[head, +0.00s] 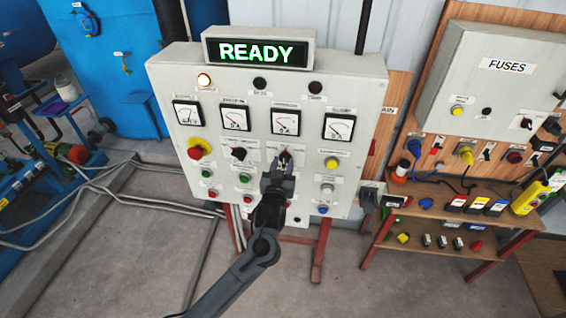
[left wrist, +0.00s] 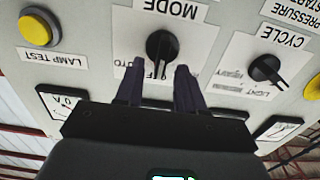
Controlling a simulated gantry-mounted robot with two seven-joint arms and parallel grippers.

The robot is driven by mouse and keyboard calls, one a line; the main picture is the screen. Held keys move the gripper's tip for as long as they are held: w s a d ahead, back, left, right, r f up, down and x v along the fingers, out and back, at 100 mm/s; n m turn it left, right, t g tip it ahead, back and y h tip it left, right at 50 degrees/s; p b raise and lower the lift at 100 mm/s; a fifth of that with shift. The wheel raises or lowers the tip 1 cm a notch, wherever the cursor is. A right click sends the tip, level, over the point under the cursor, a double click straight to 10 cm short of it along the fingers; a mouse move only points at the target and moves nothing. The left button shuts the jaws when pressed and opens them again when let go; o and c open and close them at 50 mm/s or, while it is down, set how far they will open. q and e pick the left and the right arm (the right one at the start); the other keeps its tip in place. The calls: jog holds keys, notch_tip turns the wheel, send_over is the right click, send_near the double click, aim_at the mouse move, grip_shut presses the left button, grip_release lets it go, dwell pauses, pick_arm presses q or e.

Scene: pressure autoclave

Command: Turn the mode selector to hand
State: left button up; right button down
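The mode selector (left wrist: 162,46) is a round black knob on a white MODE plate, seen upside down in the left wrist view. Its pointer points down in that picture, towards lettering that looks like OFF. The fingers partly cover the plate's lettering, and I cannot read the hand mark. My left gripper (left wrist: 160,72) is open, with its fingertips apart on either side of the pointer's end; I cannot tell whether they touch it. In the head view the left gripper (head: 280,168) is in front of the panel and mostly hides the selector. My right gripper is in neither view.
The grey control panel (head: 376,95) carries a READY display (head: 262,53), gauges and buttons. The CYCLE knob (left wrist: 265,68) and the yellow lamp test button (left wrist: 36,30) flank the selector. A red-yellow emergency button (head: 199,148) is further left. A fuse box (head: 500,75) hangs at right.

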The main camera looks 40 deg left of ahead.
pick_arm(q)
jog(key=shift+w+a, duration=0.2)
jog(key=shift+w, duration=0.15)
grip_shut()
jog(key=shift+n, duration=0.4)
jog(key=shift+s+a+f+n+b, duration=0.15)
jog(key=shift+n+b, duration=0.5)
jog(key=shift+n, duration=0.9)
jog(key=shift+s+a+f+n+b, duration=0.15)
jog(key=shift+n+b, duration=0.5)
jog(key=shift+n, duration=0.85)
jog(key=shift+a+f+n+b, duration=0.15)
jog(key=shift+n+b, duration=0.5)
jog(key=shift+n, duration=0.9)
jog(key=shift+r, duration=0.15)
